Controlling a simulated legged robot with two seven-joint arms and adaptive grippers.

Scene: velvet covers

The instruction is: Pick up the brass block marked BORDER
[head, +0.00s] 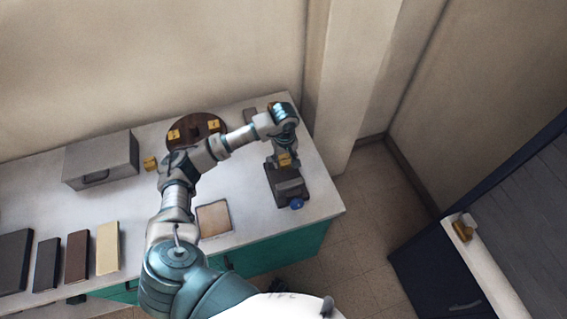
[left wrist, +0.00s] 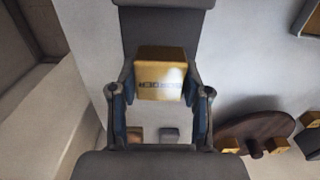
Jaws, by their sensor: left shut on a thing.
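The brass block marked BORDER (left wrist: 160,75) is between the two fingers of my left gripper (left wrist: 160,90) in the left wrist view, its lettering appearing inverted. In the head view, my left gripper (head: 284,153) is at the right part of the counter, and the brass block (head: 285,160) shows at its fingertips. The block is over or against a dark device (head: 288,180) with a blue knob (head: 297,204); I cannot tell whether they touch. My right gripper is not in view.
A round dark wooden board (head: 187,120) carries brass blocks (head: 214,124). Another brass block (head: 150,163) is beside a grey box (head: 101,160). A tan square pad (head: 214,218) and several upright-looking panels (head: 108,247) lie along the counter (head: 250,210). A dark cabinet (head: 440,265) stands right.

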